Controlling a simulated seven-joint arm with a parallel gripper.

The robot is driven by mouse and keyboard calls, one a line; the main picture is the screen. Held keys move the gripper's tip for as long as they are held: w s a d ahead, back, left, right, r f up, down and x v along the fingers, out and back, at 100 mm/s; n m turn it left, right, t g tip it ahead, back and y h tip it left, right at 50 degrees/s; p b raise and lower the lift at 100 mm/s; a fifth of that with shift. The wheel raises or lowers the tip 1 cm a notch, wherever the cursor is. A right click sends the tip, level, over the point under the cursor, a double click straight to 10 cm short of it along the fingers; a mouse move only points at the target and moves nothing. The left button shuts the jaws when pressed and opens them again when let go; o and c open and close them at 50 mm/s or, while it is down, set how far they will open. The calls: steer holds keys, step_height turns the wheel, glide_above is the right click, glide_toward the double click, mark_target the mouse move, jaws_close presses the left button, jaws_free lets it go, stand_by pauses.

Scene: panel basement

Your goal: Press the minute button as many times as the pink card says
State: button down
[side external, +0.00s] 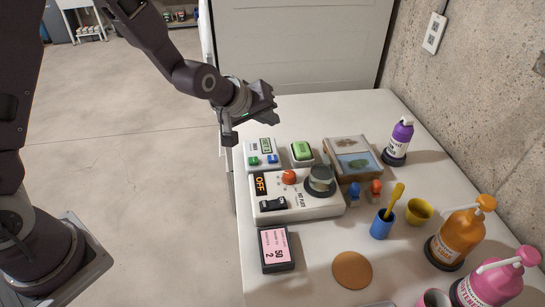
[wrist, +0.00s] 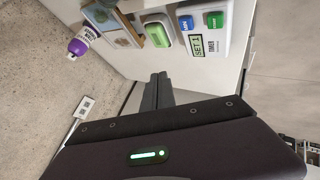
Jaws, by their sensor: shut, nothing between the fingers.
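The white timer (side external: 261,153) stands at the back left of the table, with a display, a blue button (side external: 253,161) and a green button (side external: 272,159).
A hot plate (side external: 268,205) marked "OFF", with a red knob, stands in front of the timer. A green-topped box (side external: 302,151) stands to the timer's right. Bottles (side external: 398,143), cups and a round brown disc (side external: 352,270) occupy the right and front. Floor lies left of the table.

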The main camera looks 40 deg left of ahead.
mark_target(270, 159)
steer(key=shift+f, duration=4.35)
steer(key=shift+f, duration=0.15)
steer(key=shift+f, duration=0.25)
steer(key=shift+f, duration=0.5)
steer(key=shift+r, duration=0.9)
steer(key=shift+r, duration=2.55)
